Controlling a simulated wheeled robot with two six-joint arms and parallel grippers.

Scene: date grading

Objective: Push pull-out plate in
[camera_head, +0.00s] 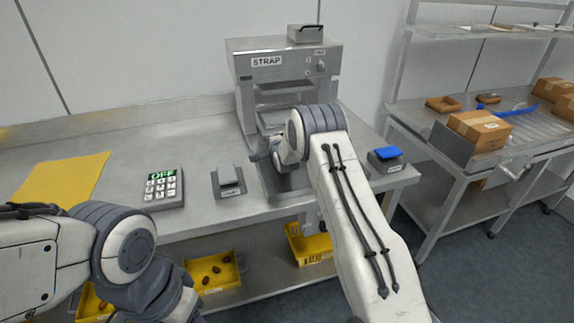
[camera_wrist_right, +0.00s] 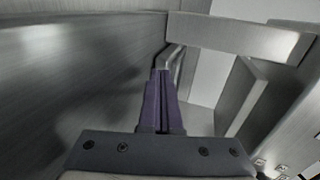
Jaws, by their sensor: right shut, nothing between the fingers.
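The grey strapping machine (camera_head: 290,52), labelled STRAP, stands at the back of the steel bench. A flat grey plate (camera_head: 272,118) shows in its opening; my right wrist hides its front part, so I cannot tell how far out it sits.
A keypad (camera_head: 164,187) and a small grey switch box (camera_head: 229,182) sit left of the machine. A blue-topped box (camera_head: 387,157) sits right. Yellow crates (camera_head: 213,272) stand below. A yellow sheet (camera_head: 62,180) lies at left.

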